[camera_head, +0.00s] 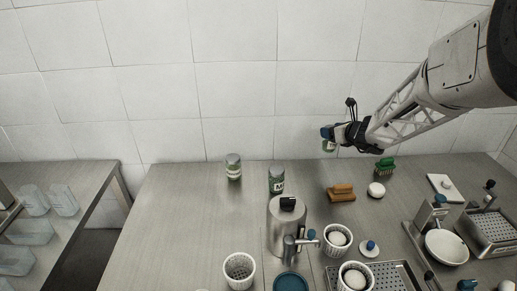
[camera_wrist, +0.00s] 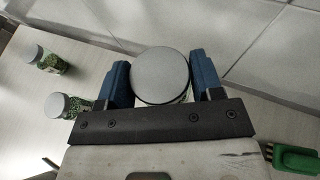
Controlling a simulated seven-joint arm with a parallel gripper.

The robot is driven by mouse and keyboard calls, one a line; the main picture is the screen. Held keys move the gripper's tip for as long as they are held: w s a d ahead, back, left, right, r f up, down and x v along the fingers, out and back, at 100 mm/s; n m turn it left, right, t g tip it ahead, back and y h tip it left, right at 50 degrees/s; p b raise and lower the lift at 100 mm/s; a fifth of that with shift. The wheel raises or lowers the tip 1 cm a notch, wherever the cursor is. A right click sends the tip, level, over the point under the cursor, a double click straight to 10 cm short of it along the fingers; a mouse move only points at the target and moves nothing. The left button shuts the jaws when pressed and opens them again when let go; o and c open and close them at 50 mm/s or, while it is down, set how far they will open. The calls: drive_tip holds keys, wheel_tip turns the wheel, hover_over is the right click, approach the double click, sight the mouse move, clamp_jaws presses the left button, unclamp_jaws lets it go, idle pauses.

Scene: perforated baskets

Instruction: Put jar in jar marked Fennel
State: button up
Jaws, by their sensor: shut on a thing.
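My gripper (camera_head: 328,133) is raised above the back of the counter, right of centre in the head view. Its blue fingers are shut on a jar (camera_head: 329,146) with green contents. In the wrist view the held jar's grey lid (camera_wrist: 160,74) sits between the two blue fingers (camera_wrist: 160,82), and the lid hides most of its body. Two similar grey-lidded jars stand on the counter to the left: one farther left (camera_head: 233,170) and one nearer the middle (camera_head: 276,182) with a dark green label. They also show in the wrist view (camera_wrist: 52,63) (camera_wrist: 74,107). I cannot read any label.
A steel dispenser (camera_head: 286,228) stands in front of the middle jar. Below my gripper lie a brown brush (camera_head: 341,193), a green brush (camera_head: 385,166) and a white round item (camera_head: 376,190). Perforated baskets (camera_head: 239,271) stand at the front. The counter left of the jars is clear.

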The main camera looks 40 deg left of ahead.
drive_tip(key=s+a+r+n+g, duration=0.1)
drive_tip(key=s+a+n+g, duration=0.2)
drive_tip(key=s, duration=0.8)
drive_tip(key=s+a+r+n+g+h, duration=0.1)
drive_tip(key=s+a+r+n+g, duration=0.1)
drive_tip(key=s, duration=1)
drive_tip(key=s+a+r+n+g, duration=0.1)
drive_tip(key=s+a+n+g, duration=0.4)
drive_tip(key=s, duration=0.6)
drive_tip(key=shift+s+r+n+g+h, duration=0.3)
drive_tip(key=shift+s+r+g, duration=0.1)
drive_tip(key=shift+g, duration=0.6)
drive_tip(key=shift+w+a, duration=0.1)
drive_tip(key=shift+a, duration=0.1)
drive_tip(key=w+a+f, duration=0.1)
drive_tip(key=w+a, duration=0.7)
drive_tip(key=a, duration=0.5)
drive_tip(key=shift+w+a+f, duration=0.2)
drive_tip(key=shift+a+f, duration=0.05)
drive_tip(key=shift+f, duration=1.75)
drive_tip(key=shift+f, duration=0.15)
